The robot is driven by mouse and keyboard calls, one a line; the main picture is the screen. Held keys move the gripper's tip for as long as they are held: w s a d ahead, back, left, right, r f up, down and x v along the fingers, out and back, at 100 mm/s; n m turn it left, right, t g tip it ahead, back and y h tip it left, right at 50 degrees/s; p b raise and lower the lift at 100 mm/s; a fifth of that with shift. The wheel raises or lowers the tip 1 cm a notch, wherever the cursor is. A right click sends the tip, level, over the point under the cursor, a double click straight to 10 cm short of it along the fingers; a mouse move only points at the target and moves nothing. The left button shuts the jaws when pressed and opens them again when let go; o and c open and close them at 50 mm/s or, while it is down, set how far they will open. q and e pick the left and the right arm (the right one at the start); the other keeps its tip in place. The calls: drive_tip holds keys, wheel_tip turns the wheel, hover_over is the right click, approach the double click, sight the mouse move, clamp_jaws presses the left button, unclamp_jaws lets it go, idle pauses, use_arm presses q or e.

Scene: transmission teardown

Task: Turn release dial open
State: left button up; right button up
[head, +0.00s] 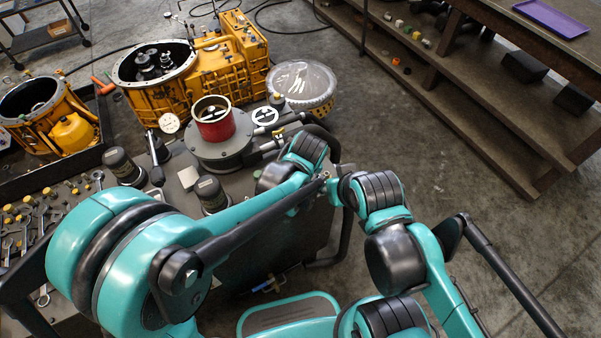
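Which part is the release dial I cannot tell for sure. My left arm comes in from the left and reaches towards the housing's right side. Dark finger-like parts (268,138) show there, close to the housing; whether they are open or touching it is unclear. My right arm is folded at the lower right, and its gripper is not seen.
A large orange transmission case (233,70) stands behind, with a basket of parts under a clear cover (302,82) beside it. A smaller orange case (45,118) sits in a dark tray at left. Wooden shelving (470,95) stands right.

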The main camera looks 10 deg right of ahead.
idle(0.5)
use_arm(q)
drive_tip(key=o, duration=1.2)
drive_tip(key=shift+c, duration=0.2)
drive_tip(key=v, duration=1.2)
